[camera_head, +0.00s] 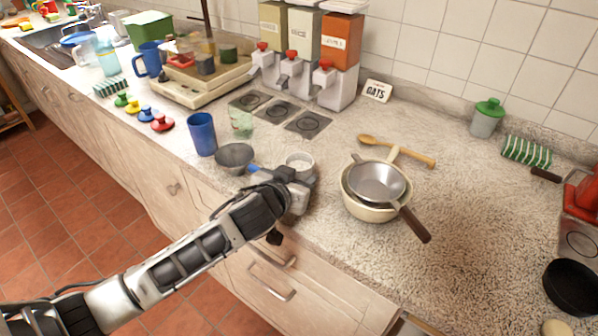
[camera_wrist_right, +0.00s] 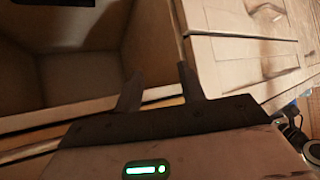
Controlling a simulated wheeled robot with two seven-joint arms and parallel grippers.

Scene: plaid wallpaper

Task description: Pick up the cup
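A tall blue cup (camera_head: 201,134) stands upright on the speckled counter (camera_head: 470,240), left of my left gripper (camera_head: 298,176). A small pale round cup or container (camera_head: 300,160) is right at my left gripper's far end. My left gripper is over the counter's front edge, seen from behind, and its fingers are mostly hidden. I cannot tell whether it touches the pale container. My right gripper (camera_wrist_right: 158,75) shows only in the right wrist view, with its two dark fingers apart and nothing between them.
A grey scoop (camera_head: 234,157) with a blue handle lies beside the left gripper. A sieve (camera_head: 377,183) rests on a cream bowl (camera_head: 368,207) to the right. Dispensers (camera_head: 295,55) stand behind. In the right wrist view, an open wooden compartment (camera_wrist_right: 75,80) is ahead.

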